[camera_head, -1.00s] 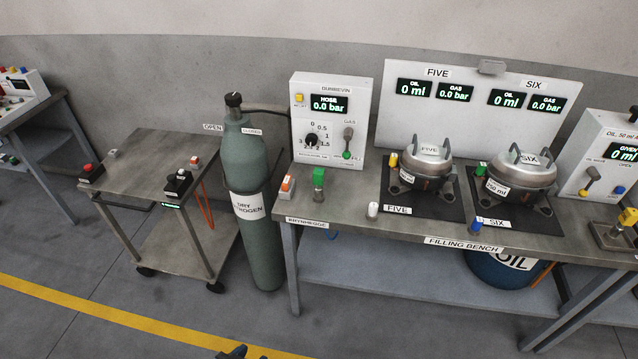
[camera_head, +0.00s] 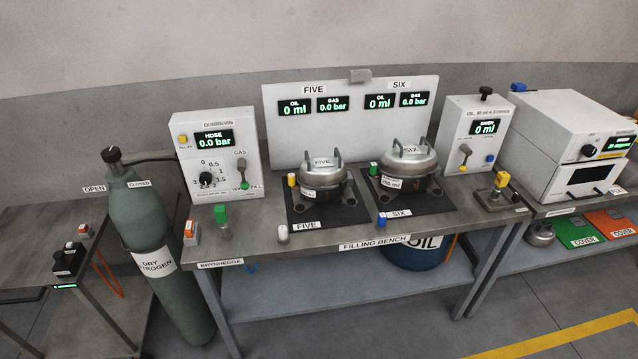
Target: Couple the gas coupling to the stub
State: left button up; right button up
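A green block-shaped piece (camera_head: 221,213), which looks like the gas coupling, stands upright on a small grey post at the left of the filling bench (camera_head: 340,259). Compressor FIVE (camera_head: 322,176) sits on a dark mat with a yellow-topped fitting (camera_head: 292,181) at its left. Compressor SIX (camera_head: 407,165) sits on another dark mat with a green-topped fitting (camera_head: 374,169) at its left. I cannot tell which fitting is the stub. A white-topped piece (camera_head: 283,233) and a blue-topped piece (camera_head: 381,220) stand near the bench's front edge. Neither gripper is in view.
The gas panel (camera_head: 217,155) reads hose 0.0 bar. A dry nitrogen cylinder (camera_head: 157,255) stands left of the bench, beside a trolley (camera_head: 35,232). A yellow-topped fixture (camera_head: 501,181) and oil unit (camera_head: 476,130) stand at right. An oil drum (camera_head: 415,257) is below.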

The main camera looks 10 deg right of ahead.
aim_at(221, 214)
jog(key=i+j, duration=0.1)
jog(key=j, duration=0.35)
jog(key=i+j, duration=0.15)
jog(key=j, duration=0.35)
jog(key=i+j, duration=0.1)
jog(key=j, duration=0.35)
jog(key=i+j, duration=0.15)
jog(key=j, duration=0.35)
jog(key=z, duration=1.65)
jog(key=i+j, duration=0.1)
jog(key=j, duration=0.1)
